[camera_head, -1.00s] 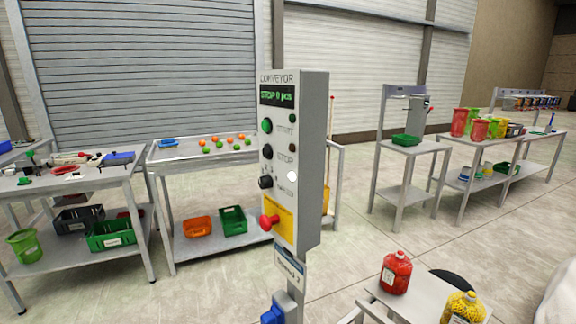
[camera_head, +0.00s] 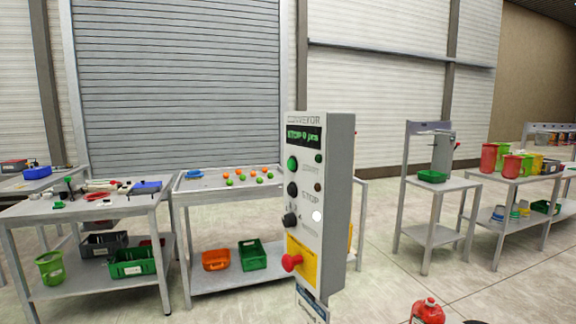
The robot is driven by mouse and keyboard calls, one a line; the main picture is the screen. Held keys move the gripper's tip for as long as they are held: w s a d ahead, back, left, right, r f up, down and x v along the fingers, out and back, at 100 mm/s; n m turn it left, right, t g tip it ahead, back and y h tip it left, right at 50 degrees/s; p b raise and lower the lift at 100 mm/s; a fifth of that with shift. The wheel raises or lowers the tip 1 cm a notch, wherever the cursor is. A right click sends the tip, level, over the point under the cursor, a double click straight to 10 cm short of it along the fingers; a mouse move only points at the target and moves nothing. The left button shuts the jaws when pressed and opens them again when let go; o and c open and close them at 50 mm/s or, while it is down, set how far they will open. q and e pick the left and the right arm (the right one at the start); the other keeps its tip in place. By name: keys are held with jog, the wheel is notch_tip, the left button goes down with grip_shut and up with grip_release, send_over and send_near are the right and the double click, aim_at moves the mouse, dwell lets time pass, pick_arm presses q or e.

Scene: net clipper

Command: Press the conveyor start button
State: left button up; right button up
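The conveyor control box (camera_head: 341,205) stands upright on a post in the middle of the head view. Its green start button (camera_head: 292,164) is near the top of the front face, under a display (camera_head: 304,137) that reads "STOP 0 pcs". Below it are a black stop button (camera_head: 293,189), a dark selector knob (camera_head: 290,219) and a red emergency button (camera_head: 292,262) on a yellow plate. Neither of my grippers shows in the view. Nothing covers the start button.
A table with orange and green balls (camera_head: 237,178) stands behind the box. A cluttered workbench (camera_head: 84,208) is at the left. A small table with a green tray (camera_head: 432,176) and a bench with coloured containers are at the right. A red jug (camera_head: 427,312) shows at the bottom edge.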

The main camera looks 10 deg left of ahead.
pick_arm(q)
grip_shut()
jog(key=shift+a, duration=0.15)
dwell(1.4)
